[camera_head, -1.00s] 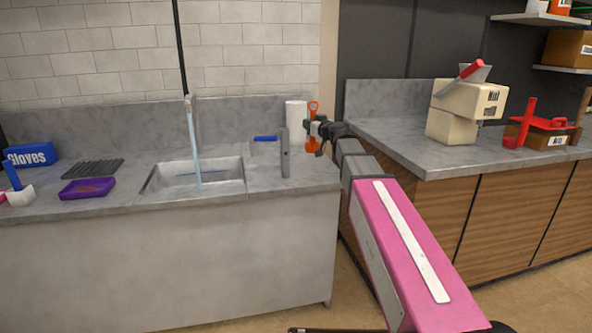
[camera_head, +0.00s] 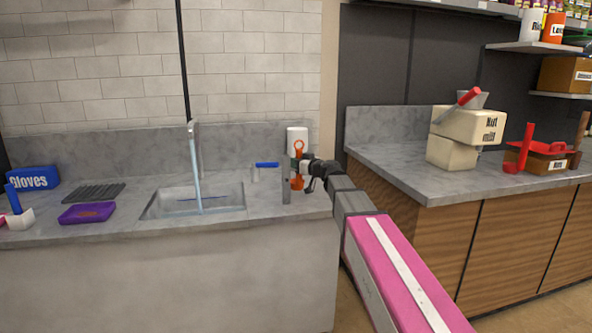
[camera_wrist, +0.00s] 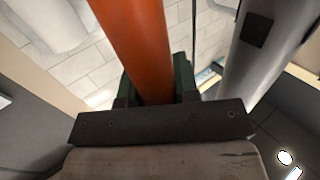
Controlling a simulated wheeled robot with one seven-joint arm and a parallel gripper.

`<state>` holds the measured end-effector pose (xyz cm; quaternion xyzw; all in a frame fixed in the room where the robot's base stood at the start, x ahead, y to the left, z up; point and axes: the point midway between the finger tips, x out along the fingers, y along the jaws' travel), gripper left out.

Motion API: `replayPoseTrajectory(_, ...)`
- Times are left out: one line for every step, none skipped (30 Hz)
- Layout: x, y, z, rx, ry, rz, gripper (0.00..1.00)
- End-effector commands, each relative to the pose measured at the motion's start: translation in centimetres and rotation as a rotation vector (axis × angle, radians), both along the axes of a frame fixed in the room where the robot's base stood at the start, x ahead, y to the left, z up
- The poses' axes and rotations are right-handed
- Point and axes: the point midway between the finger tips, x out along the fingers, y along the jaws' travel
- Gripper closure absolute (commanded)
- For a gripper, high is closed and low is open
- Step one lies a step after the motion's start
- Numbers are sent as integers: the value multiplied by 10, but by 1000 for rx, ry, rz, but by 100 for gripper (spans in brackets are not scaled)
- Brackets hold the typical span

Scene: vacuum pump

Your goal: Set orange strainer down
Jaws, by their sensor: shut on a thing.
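The orange strainer (camera_head: 298,149) is at the right end of the grey sink counter in the head view, in front of a white roll. My gripper (camera_head: 304,169) is shut on it and comes in from the right. The strainer is upright, with a ring at its top and a wider part below the fingers. In the wrist view, its orange handle (camera_wrist: 135,45) runs up between the dark green fingers (camera_wrist: 160,82). I cannot tell whether its lower end touches the counter (camera_head: 262,203).
A grey upright post (camera_head: 286,182) stands very close, left of the strainer. The white roll (camera_head: 297,134) is behind. A blue-handled item (camera_head: 266,165) and the sink (camera_head: 190,200) lie further left. A nut milk machine (camera_head: 465,130) stands on the right counter.

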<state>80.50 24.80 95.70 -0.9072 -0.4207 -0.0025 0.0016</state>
Motion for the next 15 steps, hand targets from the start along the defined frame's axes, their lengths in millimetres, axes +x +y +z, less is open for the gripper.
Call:
replayPoseTrajectory(0,0,-8,-1,2,0,100)
replayPoseTrajectory(0,0,-11,-2,1,0,100)
replayPoseTrajectory(0,0,-17,0,1,0,100)
replayPoseTrajectory(0,0,-20,0,1,0,100)
replayPoseTrajectory(0,0,-23,0,1,-1,100)
replayPoseTrajectory(0,0,-26,-1,1,-1,100)
replayPoseTrajectory(0,0,-26,-1,1,-1,100)
replayPoseTrajectory(0,0,-27,-1,-1,-1,100)
replayPoseTrajectory(0,0,-26,-1,-1,-1,100)
replayPoseTrajectory(0,0,-26,-1,-1,-1,100)
replayPoseTrajectory(0,0,-26,-1,-1,-1,100)
replayPoseTrajectory(0,0,-26,-1,-1,-1,100)
replayPoseTrajectory(0,0,-26,-1,-1,-1,100)
replayPoseTrajectory(0,0,-26,-1,-1,-1,100)
replayPoseTrajectory(0,0,-27,-1,-1,-1,100)
